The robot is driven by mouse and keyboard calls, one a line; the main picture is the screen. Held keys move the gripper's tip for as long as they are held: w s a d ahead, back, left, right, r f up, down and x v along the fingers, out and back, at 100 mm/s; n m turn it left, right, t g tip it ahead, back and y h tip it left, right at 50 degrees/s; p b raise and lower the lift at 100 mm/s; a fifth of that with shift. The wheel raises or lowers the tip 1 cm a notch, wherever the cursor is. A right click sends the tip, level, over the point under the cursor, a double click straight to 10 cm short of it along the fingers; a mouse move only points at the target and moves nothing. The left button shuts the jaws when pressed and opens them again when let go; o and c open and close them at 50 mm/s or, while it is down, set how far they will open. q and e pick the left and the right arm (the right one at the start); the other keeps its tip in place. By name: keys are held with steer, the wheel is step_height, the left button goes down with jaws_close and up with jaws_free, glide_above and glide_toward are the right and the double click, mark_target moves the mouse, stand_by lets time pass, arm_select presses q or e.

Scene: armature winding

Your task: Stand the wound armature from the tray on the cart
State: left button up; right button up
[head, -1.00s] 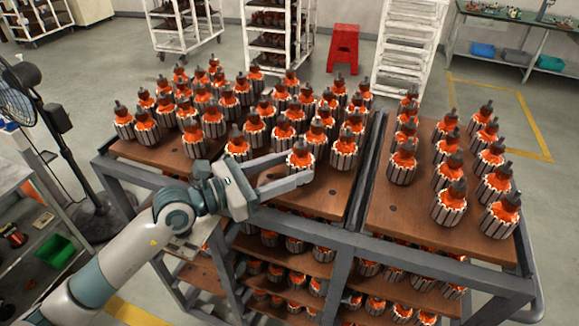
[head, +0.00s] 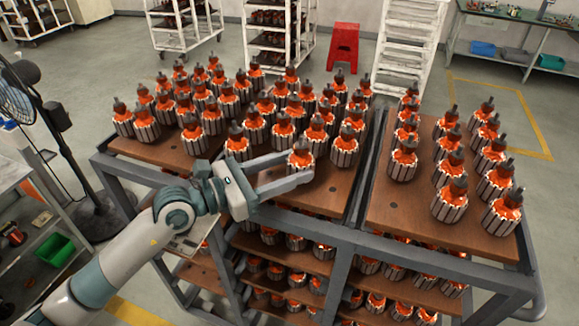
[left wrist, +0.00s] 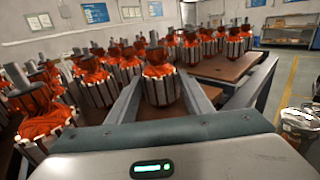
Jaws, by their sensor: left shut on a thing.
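A wound armature (head: 300,160), with orange windings and a dark shaft, stands upright near the front edge of the cart's left wooden top (head: 315,199). My left gripper (head: 302,170) is shut on it, one finger on each side. In the left wrist view the armature (left wrist: 160,80) sits between the fingers of my left gripper (left wrist: 160,92). Its base appears to be at the board, but I cannot tell whether it touches. My right gripper is not in view. No separate tray can be made out.
Several armatures (head: 238,145) stand close behind and to the left. The cart's right board (head: 400,215) holds more in rows. Bare wood lies at the front of both boards. A grey frame rail (head: 367,160) divides them. A fan (head: 20,95) stands at the left.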

arm_select(q)
steer(key=o, duration=1.6)
steer(key=shift+f, duration=0.1)
steer(key=shift+s+a, duration=0.1)
steer(key=shift+s+a+f+b, duration=0.1)
steer(key=shift+s+a+b, duration=0.15)
steer(key=shift+a+b, duration=0.25)
steer(key=b+v, duration=0.4)
steer(key=v, duration=0.4)
steer(key=b+v, duration=0.5)
steer(key=v, duration=0.3)
steer(key=shift+s+r, duration=0.1)
steer(key=shift+r, duration=0.1)
